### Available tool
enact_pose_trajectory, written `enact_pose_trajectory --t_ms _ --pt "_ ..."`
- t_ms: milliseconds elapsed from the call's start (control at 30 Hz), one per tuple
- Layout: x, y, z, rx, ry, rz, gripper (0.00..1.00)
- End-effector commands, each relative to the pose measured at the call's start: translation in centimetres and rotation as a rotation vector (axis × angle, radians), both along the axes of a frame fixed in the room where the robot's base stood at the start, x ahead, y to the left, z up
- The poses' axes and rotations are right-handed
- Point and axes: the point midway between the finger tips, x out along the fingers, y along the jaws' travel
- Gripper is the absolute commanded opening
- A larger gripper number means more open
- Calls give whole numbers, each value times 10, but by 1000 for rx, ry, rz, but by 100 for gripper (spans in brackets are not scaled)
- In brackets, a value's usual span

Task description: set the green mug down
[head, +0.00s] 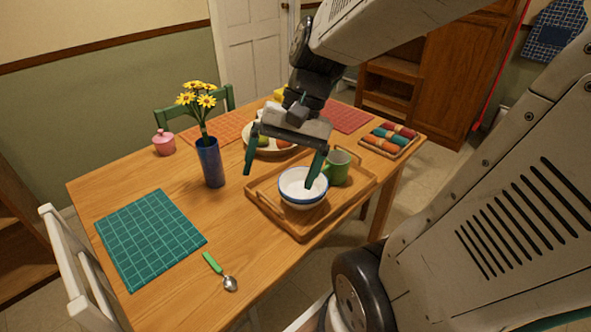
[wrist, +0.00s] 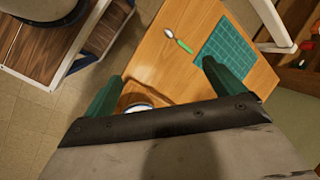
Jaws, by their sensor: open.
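The green mug (head: 337,167) stands upright on the wooden tray (head: 301,236), right behind a white bowl with a blue rim (head: 302,192). My gripper (head: 281,177) is open and empty above the left part of the tray. Its right finger overlaps the bowl in the head view; I cannot tell whether it touches. The mug is to the right of my gripper, apart from its fingers. In the wrist view my gripper's open fingers (wrist: 162,82) show, with a sliver of the bowl (wrist: 137,108) between them; the mug is not visible there.
A blue vase (head: 210,162) with yellow flowers stands left of my gripper. A green placemat (head: 150,238) and a green-handled spoon (head: 221,271) lie at the front left. A fruit bowl (head: 262,150) stands behind, and a tray of rolled cloths (head: 392,141) at the right. Table is clear between vase and spoon.

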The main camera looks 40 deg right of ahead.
Motion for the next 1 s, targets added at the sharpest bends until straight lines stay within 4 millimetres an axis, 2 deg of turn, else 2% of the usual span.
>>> enact_pose_trajectory --t_ms 33,100,200,333,500,1000 --pt "-13 11 9 -74 -41 117 94" --pt "-30 18 16 -172 -86 259 94" --pt "-49 22 25 -290 -148 421 94" --pt "-62 22 33 -393 -206 551 94" --pt "-68 18 37 -442 -232 607 94" --pt "-67 18 37 -440 -231 605 94"
